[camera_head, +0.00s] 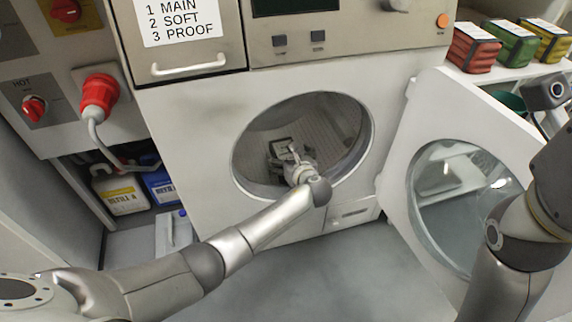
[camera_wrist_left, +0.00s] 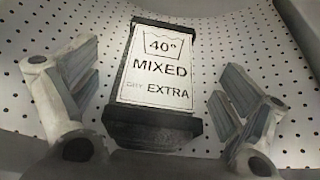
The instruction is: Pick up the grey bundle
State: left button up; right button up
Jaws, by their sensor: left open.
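A dark grey bundle (camera_head: 283,146) with a white label lies inside the drum of the washing machine. In the left wrist view the bundle (camera_wrist_left: 152,122) carries a label reading 40°, MIXED and EXTRA. My left gripper (camera_wrist_left: 160,78) is open, with one finger on each side of the bundle and a visible gap to both. In the head view my left arm reaches through the round door opening, and the gripper (camera_head: 288,156) is partly hidden by its own wrist. My right arm is at the right edge, and its gripper does not show.
The machine's door (camera_head: 398,150) stands open to the right. Red (camera_head: 472,50), green (camera_head: 511,44) and yellow (camera_head: 553,42) bundles sit on a shelf. Bottles (camera_head: 122,196) stand in a lower left niche.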

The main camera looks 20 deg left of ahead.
pick_arm(q)
jog(key=shift+w, duration=0.1)
jog(key=c, duration=1.1)
jog(key=shift+c, duration=0.6)
jog(key=shift+r, duration=0.2)
